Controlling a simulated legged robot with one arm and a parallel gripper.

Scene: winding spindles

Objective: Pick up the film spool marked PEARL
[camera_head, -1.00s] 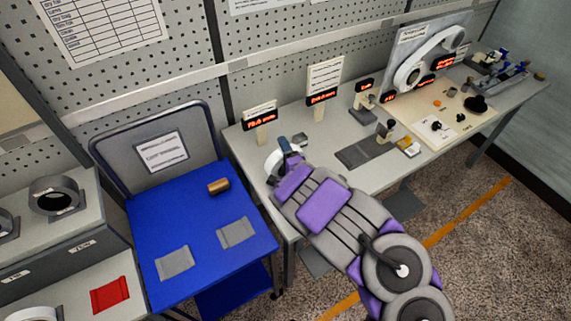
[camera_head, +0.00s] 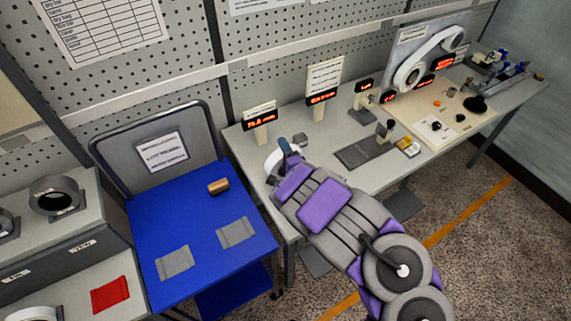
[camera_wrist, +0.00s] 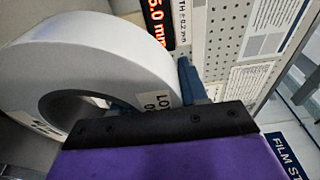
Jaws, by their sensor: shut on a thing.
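A white film spool (camera_wrist: 90,68), a wide ring with a dark core, fills the left of the wrist view. A label on its face shows only part of its print, and I cannot read PEARL on it. My gripper (camera_wrist: 165,92) is shut on the spool's rim, with blue fingers at its right side. In the head view the spool (camera_head: 271,163) shows as a white ring at the left end of the grey bench, partly hidden by my gripper (camera_head: 288,148). I cannot tell whether it touches the bench.
A blue cart (camera_head: 190,222) with a brown cylinder (camera_head: 218,187) stands left of the bench (camera_head: 330,140). Shelves at far left hold other spools (camera_head: 57,195). Signs with red displays (camera_head: 260,121) stand close behind my gripper. A spindle board (camera_head: 425,60) is farther right.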

